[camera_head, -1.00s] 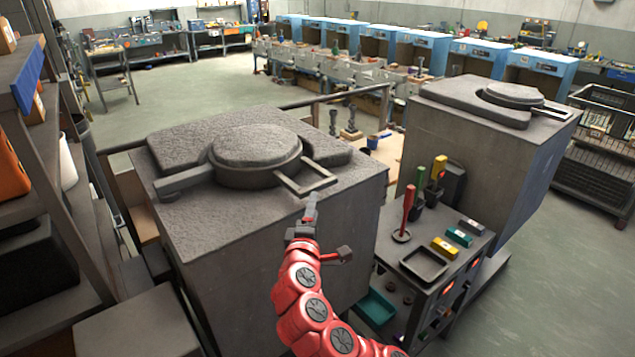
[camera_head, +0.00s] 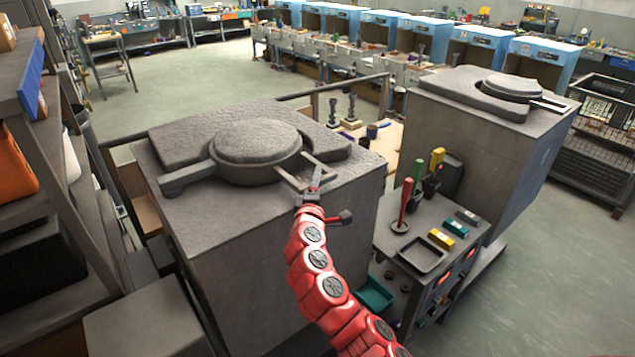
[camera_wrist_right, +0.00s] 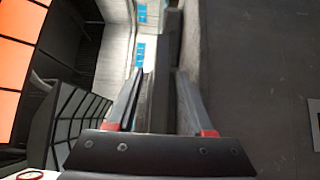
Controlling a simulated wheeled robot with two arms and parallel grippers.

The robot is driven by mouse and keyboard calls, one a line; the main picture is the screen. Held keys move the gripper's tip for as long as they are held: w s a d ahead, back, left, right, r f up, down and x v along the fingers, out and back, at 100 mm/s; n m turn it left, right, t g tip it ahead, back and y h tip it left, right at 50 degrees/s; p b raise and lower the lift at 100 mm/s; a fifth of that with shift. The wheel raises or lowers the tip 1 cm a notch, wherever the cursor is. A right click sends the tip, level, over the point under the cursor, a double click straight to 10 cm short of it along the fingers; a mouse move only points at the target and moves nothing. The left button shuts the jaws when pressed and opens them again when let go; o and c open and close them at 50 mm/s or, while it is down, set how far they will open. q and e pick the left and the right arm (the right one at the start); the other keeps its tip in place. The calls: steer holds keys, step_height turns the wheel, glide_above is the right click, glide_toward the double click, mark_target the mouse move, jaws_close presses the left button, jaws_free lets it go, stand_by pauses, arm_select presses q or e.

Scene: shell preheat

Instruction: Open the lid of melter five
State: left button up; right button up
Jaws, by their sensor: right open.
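The near melter (camera_head: 290,240) is a large grey block with a round grey lid (camera_head: 256,142) lying closed on its top. A square loop handle (camera_head: 328,172) sticks out of the lid toward the right. My right gripper (camera_head: 314,188) is open at the near outer corner of this handle. In the right wrist view my right gripper (camera_wrist_right: 160,85) shows both fingers apart with a dark bar (camera_wrist_right: 160,100) between them. I cannot tell whether the fingers touch it. No number on the melter is readable. My left gripper is out of view.
A second melter (camera_head: 480,150) with a closed round lid (camera_head: 514,88) stands at the right. Between them is a small control table (camera_head: 440,225) with red, green and yellow handles. Shelving (camera_head: 60,170) stands close on the left. Open floor lies behind.

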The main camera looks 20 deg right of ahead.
jaws_close()
stand_by(1.4)
